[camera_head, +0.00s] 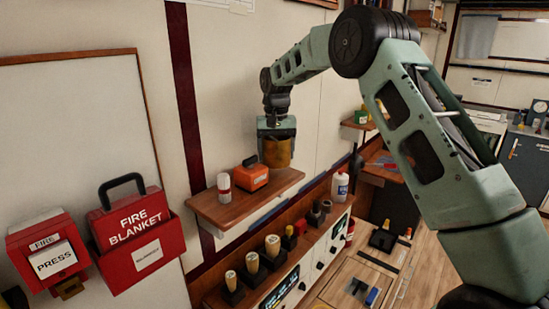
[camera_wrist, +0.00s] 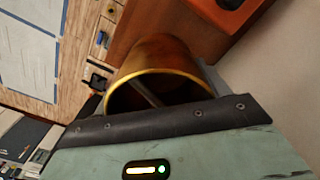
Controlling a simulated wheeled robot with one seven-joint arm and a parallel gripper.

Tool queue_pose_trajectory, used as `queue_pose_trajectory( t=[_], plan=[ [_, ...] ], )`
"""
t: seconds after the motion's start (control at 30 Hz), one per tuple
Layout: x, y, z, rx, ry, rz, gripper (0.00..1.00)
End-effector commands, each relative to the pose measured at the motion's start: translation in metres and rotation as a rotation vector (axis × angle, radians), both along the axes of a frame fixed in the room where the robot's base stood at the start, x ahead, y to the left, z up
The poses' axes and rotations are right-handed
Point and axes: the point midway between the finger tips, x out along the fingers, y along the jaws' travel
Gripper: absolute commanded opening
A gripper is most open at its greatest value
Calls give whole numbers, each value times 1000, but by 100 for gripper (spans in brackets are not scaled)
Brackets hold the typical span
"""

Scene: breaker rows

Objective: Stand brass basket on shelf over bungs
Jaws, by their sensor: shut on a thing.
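The brass basket (camera_head: 277,153) is a golden round cup held in my gripper (camera_head: 276,134) above the right part of the wooden shelf (camera_head: 247,199). In the wrist view the basket (camera_wrist: 155,62) shows its open rim toward the camera, with my gripper (camera_wrist: 160,112) shut on its near side. I cannot tell whether its base touches the shelf. Below the shelf, several pale-topped bungs (camera_head: 252,263) stand in dark holders in a row on the lower ledge.
A white bottle with a red band (camera_head: 224,186) and an orange box with a handle (camera_head: 255,175) stand on the shelf, the box close to the basket. A red fire blanket case (camera_head: 133,225) hangs at left. A white bottle (camera_head: 340,186) stands at right.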

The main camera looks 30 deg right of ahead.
Motion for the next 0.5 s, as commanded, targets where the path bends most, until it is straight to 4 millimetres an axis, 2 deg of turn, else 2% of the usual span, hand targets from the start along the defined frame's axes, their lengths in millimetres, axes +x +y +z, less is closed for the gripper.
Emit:
queue_pose_trajectory(
  t=[0.2,0.5],
  plan=[
    [-1,0,-26,1,3,0,43],
    [0,0,-31,1,0,0,43]
  ],
)
